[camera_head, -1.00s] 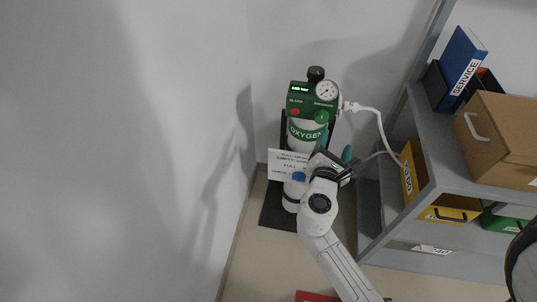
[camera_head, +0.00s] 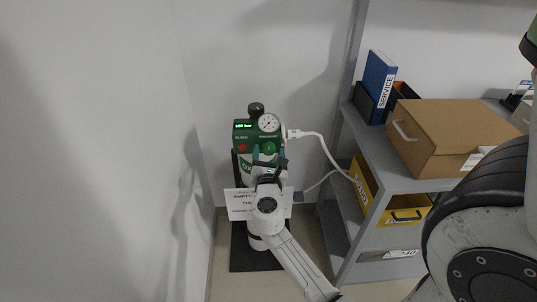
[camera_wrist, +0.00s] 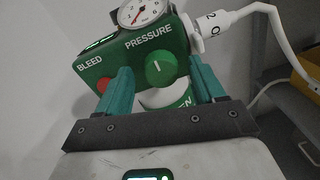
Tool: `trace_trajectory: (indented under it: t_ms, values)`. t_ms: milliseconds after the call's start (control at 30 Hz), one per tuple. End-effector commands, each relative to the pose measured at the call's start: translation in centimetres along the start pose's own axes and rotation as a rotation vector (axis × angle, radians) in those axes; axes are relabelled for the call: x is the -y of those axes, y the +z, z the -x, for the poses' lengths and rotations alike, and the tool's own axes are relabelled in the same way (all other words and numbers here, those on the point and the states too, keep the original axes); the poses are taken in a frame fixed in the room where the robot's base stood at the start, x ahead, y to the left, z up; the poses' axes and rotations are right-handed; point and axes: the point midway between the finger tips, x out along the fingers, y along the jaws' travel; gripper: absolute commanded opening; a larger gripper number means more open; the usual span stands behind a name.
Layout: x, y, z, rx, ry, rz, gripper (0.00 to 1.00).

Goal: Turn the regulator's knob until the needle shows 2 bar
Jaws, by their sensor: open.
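The green regulator (camera_head: 243,137) sits on top of the oxygen cylinder. Its green knob (camera_wrist: 161,68), marked PRESSURE, has a white line on its face. The round white gauge (camera_wrist: 140,11) is cut off at the top of the wrist view; it shows whole but small in the head view (camera_head: 268,123), and I cannot read its needle surely. A red button (camera_wrist: 103,86) marked BLEED is left of the knob. My gripper (camera_head: 268,156) is open in front of the regulator. In the wrist view its teal fingers appear on either side of the knob, with gaps between.
A white hose (camera_head: 315,134) leaves the regulator to the right. A grey shelf (camera_head: 385,174) stands to the right with a cardboard box (camera_head: 455,135), a blue binder (camera_head: 379,78) and a yellow bin (camera_head: 362,184). A white sign (camera_head: 237,205) hangs at the cylinder. White wall lies behind.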

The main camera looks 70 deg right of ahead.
Motion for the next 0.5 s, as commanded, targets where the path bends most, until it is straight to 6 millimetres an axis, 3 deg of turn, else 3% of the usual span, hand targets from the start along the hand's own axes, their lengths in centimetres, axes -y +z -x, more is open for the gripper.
trace_trajectory:
  t_ms: [333, 500]
  values:
    - [0.03, -0.02, -0.37, -0.001, 0.0, 0.0, 0.68]
    - [0.02, -0.02, -0.35, -0.001, 0.0, -0.001, 0.52]
